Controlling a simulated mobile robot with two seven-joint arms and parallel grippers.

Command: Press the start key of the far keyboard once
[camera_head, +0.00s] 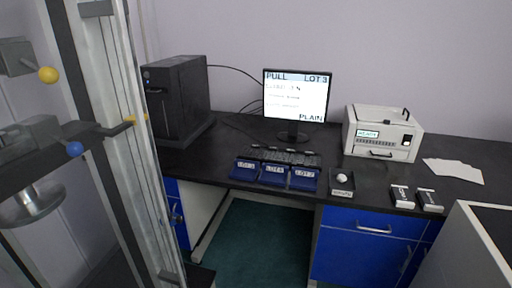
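A dark keyboard (285,155) lies on the black desk in front of the monitor, behind a row of blue trays. Its single keys are too small to tell apart, so I cannot pick out the start key. It is the only keyboard I see. The monitor (297,97) behind it is on and shows "PULL", "LOT 3" and "PLAIN"; the smaller lines are unclear. Neither of my grippers shows in the head view, and nothing visible touches the keyboard.
Blue labelled trays (274,175) line the desk's front edge. A small dark tray (341,182) holds a white ball. A black computer tower (177,97) stands left, a white box-like instrument (382,133) right. A tall metal test frame (115,130) with coloured knobs fills the left foreground.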

